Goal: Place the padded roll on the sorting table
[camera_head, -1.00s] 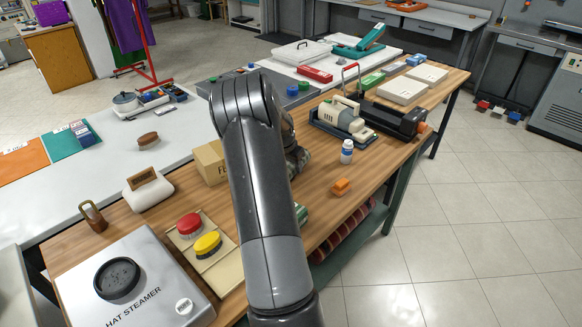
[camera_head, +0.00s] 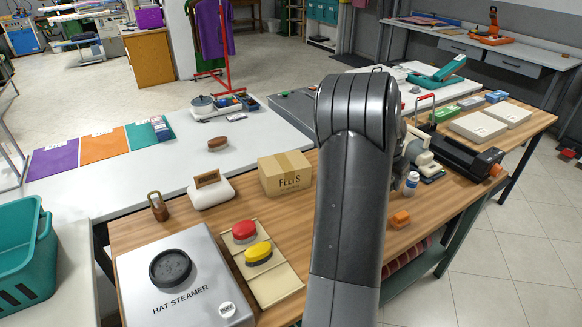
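A white padded roll (camera_head: 212,196) with a wooden handle-like piece on top appears to be the padded roll. It rests at the left edge of the wooden counter (camera_head: 300,232), behind the hat steamer. The long white table (camera_head: 110,190) beside it, with purple, orange and teal mats, appears to be the sorting table. My arm rises through the middle right and bends away from the camera. It is well to the right of the roll. The arm hides my gripper's fingers; only a grey part of the arm's far end shows behind it.
A brown brush (camera_head: 218,144) lies on the white table. A teal basket (camera_head: 24,262) stands at left.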

